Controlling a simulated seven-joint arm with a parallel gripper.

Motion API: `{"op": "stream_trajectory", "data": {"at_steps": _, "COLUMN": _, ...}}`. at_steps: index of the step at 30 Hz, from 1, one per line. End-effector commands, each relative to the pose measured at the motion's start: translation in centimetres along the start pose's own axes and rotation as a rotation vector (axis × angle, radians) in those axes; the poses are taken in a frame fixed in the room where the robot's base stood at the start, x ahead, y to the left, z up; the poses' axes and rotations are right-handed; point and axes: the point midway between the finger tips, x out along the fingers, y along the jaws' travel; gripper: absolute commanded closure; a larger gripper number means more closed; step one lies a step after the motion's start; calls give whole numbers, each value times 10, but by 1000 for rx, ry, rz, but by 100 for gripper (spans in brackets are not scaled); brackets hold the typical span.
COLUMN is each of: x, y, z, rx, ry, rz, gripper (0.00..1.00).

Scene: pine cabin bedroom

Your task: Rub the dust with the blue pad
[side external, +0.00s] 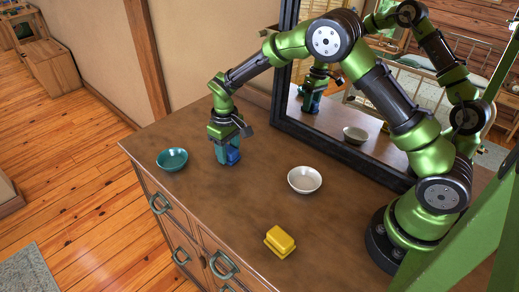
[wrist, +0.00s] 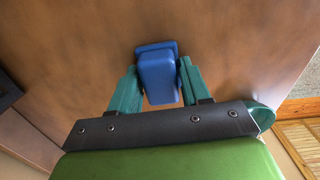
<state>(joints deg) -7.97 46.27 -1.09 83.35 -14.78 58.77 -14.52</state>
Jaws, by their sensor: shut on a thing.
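The blue pad (side external: 233,157) is a small block with a wider base, held low at the dresser top between the teal fingers of my gripper (side external: 229,154). I cannot tell for sure whether its underside touches the wood. In the wrist view the blue pad (wrist: 158,82) sits between the two fingers of my gripper (wrist: 157,76), which are shut on it. No distinct dust patch is clear in either view; the brown dresser top (side external: 215,200) shows only faint mottling.
A teal bowl (side external: 172,159) stands left of my gripper, near the dresser's edge. A white bowl (side external: 305,180) stands to the right, and a yellow block (side external: 280,242) lies nearer the front. A dark-framed mirror (side external: 340,125) stands along the back. The wood between them is clear.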

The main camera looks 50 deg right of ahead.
Motion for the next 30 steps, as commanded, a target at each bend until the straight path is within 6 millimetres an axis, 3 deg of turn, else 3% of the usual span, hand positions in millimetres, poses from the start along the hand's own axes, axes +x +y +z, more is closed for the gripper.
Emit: {"op": "stream_trajectory", "data": {"at_steps": 30, "x": 0, "y": -10, "z": 94, "rx": 0, "ry": -5, "rz": -1, "gripper": 82}}
